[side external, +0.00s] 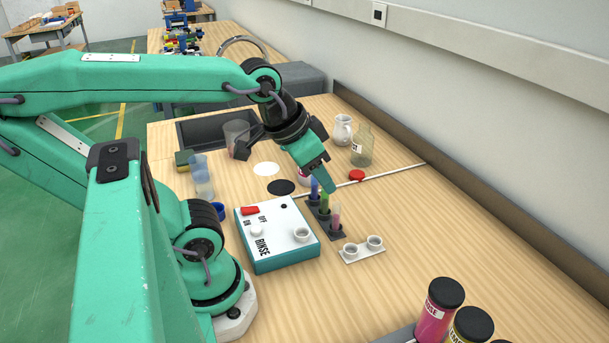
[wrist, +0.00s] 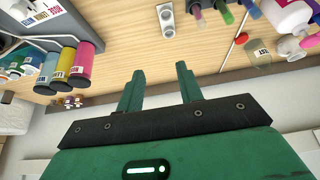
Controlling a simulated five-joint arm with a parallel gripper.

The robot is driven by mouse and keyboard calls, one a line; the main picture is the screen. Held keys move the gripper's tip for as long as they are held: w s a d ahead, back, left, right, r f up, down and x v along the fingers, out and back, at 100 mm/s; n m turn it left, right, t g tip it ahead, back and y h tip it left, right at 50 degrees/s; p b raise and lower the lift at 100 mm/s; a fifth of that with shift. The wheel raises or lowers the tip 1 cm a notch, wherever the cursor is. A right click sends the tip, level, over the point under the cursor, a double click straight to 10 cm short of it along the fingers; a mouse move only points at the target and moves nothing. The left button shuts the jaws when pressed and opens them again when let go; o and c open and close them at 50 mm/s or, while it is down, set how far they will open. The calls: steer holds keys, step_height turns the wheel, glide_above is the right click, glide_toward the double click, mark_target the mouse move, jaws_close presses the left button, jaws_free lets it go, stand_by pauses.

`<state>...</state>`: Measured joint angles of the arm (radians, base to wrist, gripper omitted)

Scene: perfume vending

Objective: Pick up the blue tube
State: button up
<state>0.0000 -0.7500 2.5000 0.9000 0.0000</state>
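The blue tube (side external: 315,187) stands upright in a dark rack (side external: 339,233), beside a green tube (side external: 324,202) and a pink tube (side external: 336,216). In the wrist view the blue tube (wrist: 249,9) shows at the top edge, right of the green tube (wrist: 225,12), partly cut off. My gripper (side external: 329,188) points down and looks close to the rack in the side view, partly overlapping the tubes there. In the wrist view my gripper (wrist: 159,86) has its two fingers apart with nothing between them.
A white-topped rinse box (side external: 278,234) stands left of the rack. A white two-cup holder (side external: 362,249) sits in front of it. A glass bottle (side external: 362,147), a white jug (side external: 342,130) and a red item (side external: 357,175) are behind. Capped coloured bottles (side external: 439,310) stand at the front right.

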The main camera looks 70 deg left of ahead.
steer(key=shift+o, duration=0.2)
steer(key=shift+o, duration=0.8)
steer(key=shift+w+a, duration=0.1)
steer(key=n+g, duration=0.6)
steer(key=n, duration=0.3)
glide_above(315, 183)
steer(key=f, duration=0.8)
steer(key=a+f, duration=0.1)
steer(key=f, duration=0.3)
steer(key=shift+w+f, duration=0.35)
steer(key=shift+a+f, duration=0.15)
steer(key=shift+f, duration=3.95)
